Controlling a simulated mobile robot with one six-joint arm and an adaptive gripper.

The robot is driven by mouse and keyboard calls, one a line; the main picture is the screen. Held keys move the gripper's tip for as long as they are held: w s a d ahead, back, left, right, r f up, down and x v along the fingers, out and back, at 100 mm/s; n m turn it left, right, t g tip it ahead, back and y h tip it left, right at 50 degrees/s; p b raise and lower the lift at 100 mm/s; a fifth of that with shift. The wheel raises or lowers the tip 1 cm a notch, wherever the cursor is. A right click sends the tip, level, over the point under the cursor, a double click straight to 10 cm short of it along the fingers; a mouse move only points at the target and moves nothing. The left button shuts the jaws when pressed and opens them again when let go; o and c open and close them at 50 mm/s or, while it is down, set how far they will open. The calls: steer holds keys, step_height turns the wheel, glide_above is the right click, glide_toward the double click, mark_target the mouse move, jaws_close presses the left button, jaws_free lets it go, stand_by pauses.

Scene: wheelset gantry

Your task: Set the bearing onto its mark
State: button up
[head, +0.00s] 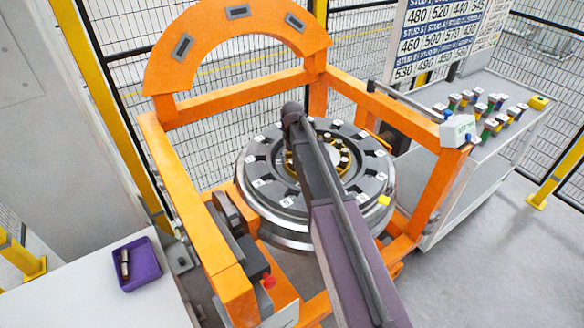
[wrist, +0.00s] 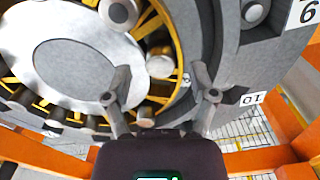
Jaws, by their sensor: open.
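The bearing (wrist: 152,20), a yellow cage with grey rollers, shows in the wrist view around a smooth grey disc at the wheel's middle. In the head view its yellow ring (head: 344,156) is partly hidden by my arm. My gripper (wrist: 160,84) is open. Its two fingers reach up in front of the bearing's lower right edge and the wheel face, with nothing visibly held between them. Contact cannot be told. In the head view my arm hides the gripper. I cannot make out which place is the bearing's mark.
The wheel (head: 270,215) with numbered tags sits inside an orange frame (head: 190,215). A purple tray (head: 138,270) with a dark part stands on the left bench. A grey cart (head: 485,125) with several coloured pieces stands at right. Open floor lies at lower right.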

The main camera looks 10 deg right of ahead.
steer(key=shift+f+b, duration=0.85)
steer(key=shift+f, duration=0.25)
steer(key=shift+s, duration=0.1)
jaws_close()
